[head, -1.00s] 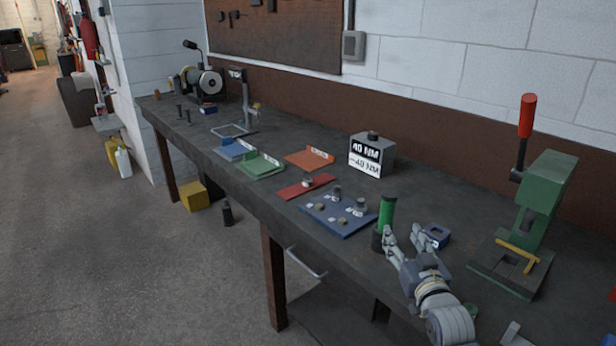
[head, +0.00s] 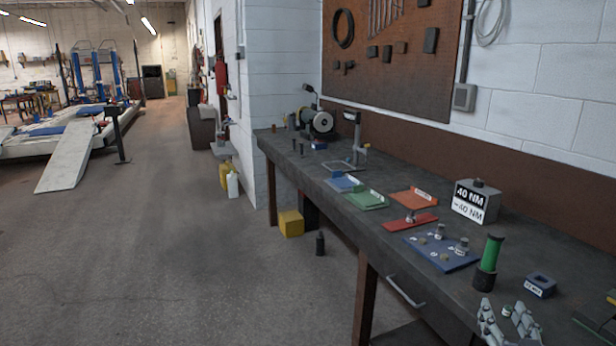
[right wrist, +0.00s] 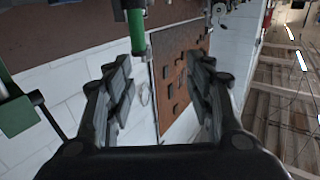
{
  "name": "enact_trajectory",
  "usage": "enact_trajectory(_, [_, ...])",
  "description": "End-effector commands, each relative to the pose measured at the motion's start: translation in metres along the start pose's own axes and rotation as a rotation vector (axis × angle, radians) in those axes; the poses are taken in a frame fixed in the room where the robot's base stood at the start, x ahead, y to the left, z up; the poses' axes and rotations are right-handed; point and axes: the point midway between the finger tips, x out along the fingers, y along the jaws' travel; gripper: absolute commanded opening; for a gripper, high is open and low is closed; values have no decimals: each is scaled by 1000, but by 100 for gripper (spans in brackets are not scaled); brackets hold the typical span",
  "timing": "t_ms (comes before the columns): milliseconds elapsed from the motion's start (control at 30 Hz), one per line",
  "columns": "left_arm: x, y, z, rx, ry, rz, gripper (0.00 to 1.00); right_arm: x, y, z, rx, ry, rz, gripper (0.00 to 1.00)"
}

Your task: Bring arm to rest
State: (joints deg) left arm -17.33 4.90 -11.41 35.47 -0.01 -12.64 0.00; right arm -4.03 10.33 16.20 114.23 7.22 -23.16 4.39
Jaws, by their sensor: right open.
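My right gripper (head: 507,318) is at the bottom right of the head view, near the bench's front edge. Its two fingers are spread apart and nothing is held between them. In the right wrist view the open fingers (right wrist: 162,95) frame the distant wall and pegboard. Most of my right arm is out of the head view. My left gripper is not in view.
A green cylinder (head: 490,254) in a dark holder stands just beyond the gripper, with a blue block (head: 540,285) to its right. A blue tray (head: 460,262) with several small parts lies farther along. The grey 40 NM box (head: 477,202) stands behind.

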Motion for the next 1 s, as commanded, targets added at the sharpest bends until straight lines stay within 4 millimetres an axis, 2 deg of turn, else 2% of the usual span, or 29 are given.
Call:
enact_trajectory(33, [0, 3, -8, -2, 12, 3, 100, 1, -1, 12, -1, -22, -2, 50])
enact_trajectory(100, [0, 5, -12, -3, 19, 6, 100, 2, -3, 23, -1, -41, -4, 50])
enact_trajectory(367, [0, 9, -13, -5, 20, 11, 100, 3, -10, 76, -7, -133, -16, 50])
enact_trajectory(567, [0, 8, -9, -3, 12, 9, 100, -3, -19, 136, -17, -237, -30, 50])
enact_trajectory(667, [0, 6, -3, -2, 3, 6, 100, -11, -26, 176, -26, -307, -41, 50])
enact_trajectory(767, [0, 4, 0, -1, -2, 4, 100, -26, -34, 230, -39, -401, -57, 50])
enact_trajectory(800, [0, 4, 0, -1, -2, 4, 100, -34, -37, 254, -46, -443, -64, 50])
enact_trajectory(867, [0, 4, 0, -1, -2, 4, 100, -49, -43, 287, -56, -504, -76, 50])
enact_trajectory(1000, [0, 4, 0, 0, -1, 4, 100, -90, -54, 362, -82, -644, -105, 50])
